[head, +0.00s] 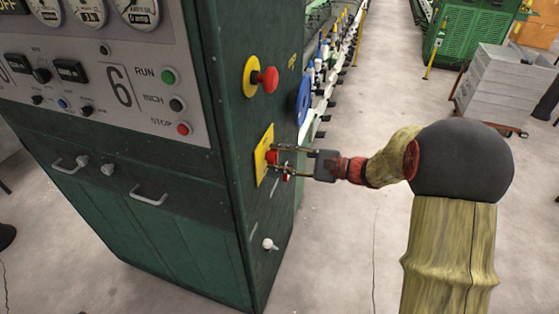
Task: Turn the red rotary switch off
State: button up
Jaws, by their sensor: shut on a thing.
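The red rotary switch (271,158) sits on a yellow plate (261,160) on the right side face of the green machine cabinet. My gripper (278,160) reaches in from the right with its fingers around the switch, shut on it. The fingers partly cover the switch, so its turned position cannot be told.
A red mushroom button (268,79) on a yellow disc sticks out just above the switch. A blue wheel (303,99) is to its right, and a white knob (269,244) is below. The front panel carries RUN, INCH and STOP buttons. The floor to the right is mostly open.

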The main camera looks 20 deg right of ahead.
jog(key=shift+f, duration=0.1)
jog(key=o, duration=1.1)
jog(key=shift+o, duration=0.3)
jog(key=v, duration=1.2)
